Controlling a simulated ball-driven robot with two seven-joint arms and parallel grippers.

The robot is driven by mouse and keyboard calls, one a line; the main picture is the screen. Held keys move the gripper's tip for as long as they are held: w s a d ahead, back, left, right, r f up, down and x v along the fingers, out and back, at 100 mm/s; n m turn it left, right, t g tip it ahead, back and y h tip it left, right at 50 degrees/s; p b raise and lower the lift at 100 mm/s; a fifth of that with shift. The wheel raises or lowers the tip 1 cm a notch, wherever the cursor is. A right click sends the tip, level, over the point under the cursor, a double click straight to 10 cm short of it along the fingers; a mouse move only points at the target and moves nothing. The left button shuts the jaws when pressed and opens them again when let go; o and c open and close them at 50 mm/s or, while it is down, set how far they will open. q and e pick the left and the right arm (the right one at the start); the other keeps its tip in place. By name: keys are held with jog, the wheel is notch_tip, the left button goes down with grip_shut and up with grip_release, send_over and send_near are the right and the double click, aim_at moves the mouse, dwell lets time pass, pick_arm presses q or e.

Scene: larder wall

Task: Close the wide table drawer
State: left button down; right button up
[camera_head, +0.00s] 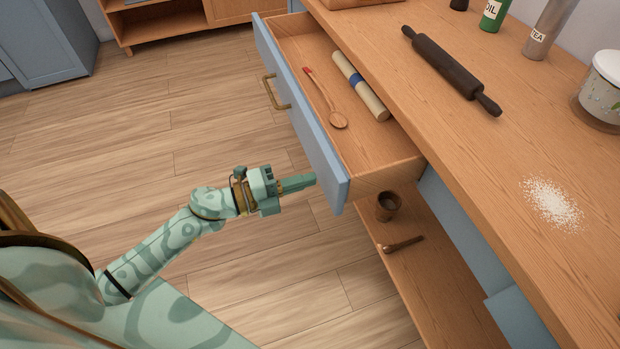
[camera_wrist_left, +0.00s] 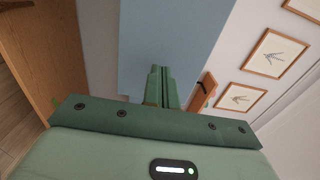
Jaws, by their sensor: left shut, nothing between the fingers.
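The wide table drawer (camera_head: 387,153) is pulled out from under the wooden table top, its blue front (camera_head: 312,133) facing left with a brass handle (camera_head: 273,91). A wooden spoon (camera_head: 326,97) and a rolled cylinder with a blue band (camera_head: 359,85) lie inside. My left gripper (camera_head: 314,179) is shut and empty, its fingertips at the near lower end of the drawer front; I cannot tell whether they touch it. In the left wrist view the shut fingers (camera_wrist_left: 162,85) point at the blue panel (camera_wrist_left: 175,45). My right gripper is not in view.
On the table top (camera_head: 480,140) are a dark rolling pin (camera_head: 450,70), a green oil bottle (camera_head: 493,14), a tea canister (camera_head: 548,28), a white-lidded pot (camera_head: 602,90) and white powder (camera_head: 552,203). A cup (camera_head: 388,206) and a wooden tool (camera_head: 402,244) sit on the lower shelf. The floor left is clear.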

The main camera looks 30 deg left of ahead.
pick_arm(q)
jog(key=shift+w+d, duration=0.5)
jog(key=shift+w, duration=0.05)
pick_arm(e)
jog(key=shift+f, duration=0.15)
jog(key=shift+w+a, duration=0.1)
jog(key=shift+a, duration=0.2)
pick_arm(q)
jog(key=shift+w+d+r, duration=0.1)
jog(key=shift+w+d, duration=0.25)
jog(key=x, duration=1.7)
jog(key=shift+w+d, duration=0.15)
jog(key=shift+d, duration=0.1)
jog(key=shift+w+d, duration=0.2)
jog(key=shift+w, duration=0.05)
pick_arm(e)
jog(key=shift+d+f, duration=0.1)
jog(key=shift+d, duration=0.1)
pick_arm(q)
jog(key=shift+w+r, duration=0.1)
jog(key=shift+r, duration=0.1)
